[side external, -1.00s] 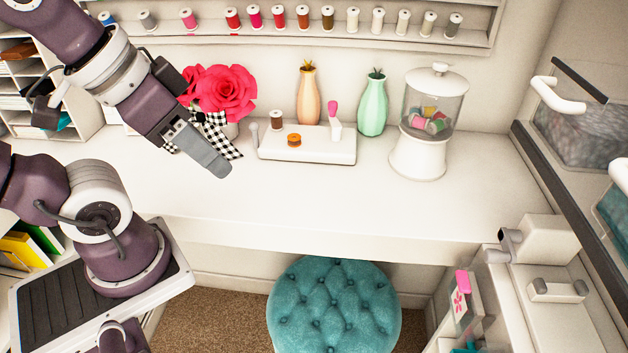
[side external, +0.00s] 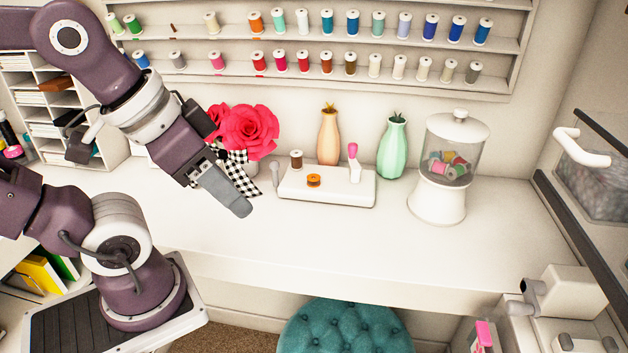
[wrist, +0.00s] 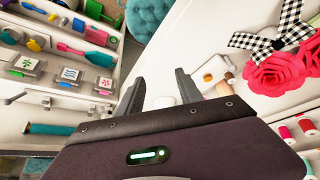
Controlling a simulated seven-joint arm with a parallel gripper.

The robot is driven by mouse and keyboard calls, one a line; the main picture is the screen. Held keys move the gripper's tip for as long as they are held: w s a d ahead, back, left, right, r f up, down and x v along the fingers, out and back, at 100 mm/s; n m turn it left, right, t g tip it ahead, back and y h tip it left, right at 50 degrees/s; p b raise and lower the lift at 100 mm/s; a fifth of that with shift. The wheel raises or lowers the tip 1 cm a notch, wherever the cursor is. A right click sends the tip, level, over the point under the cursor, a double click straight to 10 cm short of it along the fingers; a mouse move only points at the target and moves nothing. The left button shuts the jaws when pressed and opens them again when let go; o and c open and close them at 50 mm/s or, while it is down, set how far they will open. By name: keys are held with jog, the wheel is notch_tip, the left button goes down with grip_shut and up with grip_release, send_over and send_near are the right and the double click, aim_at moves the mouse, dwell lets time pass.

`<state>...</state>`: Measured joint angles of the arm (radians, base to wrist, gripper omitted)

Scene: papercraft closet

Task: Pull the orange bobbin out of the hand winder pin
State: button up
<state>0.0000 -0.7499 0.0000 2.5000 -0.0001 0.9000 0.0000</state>
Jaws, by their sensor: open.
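The orange bobbin (side external: 314,181) sits on the white base of the hand winder (side external: 345,193), towards its left front. A brown spool (side external: 296,160) stands behind it, and a pink-tipped upright part (side external: 353,165) rises at the right. My gripper (side external: 238,205) hangs over the table, left of the winder and apart from it. In the wrist view my gripper (wrist: 160,74) has its two fingers spread with nothing held. The winder (wrist: 213,66) and the orange bobbin (wrist: 208,77) show small beyond the right finger; the pin is too small to make out.
Red flowers (side external: 245,130) with a checkered bow stand left of the winder. A peach vase (side external: 329,138), a green vase (side external: 392,148) and a glass jar (side external: 447,165) stand behind and right. The white tabletop (side external: 300,235) in front is clear.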

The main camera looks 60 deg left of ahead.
jog(key=shift+o, duration=0.3)
jog(key=shift+o, duration=0.8)
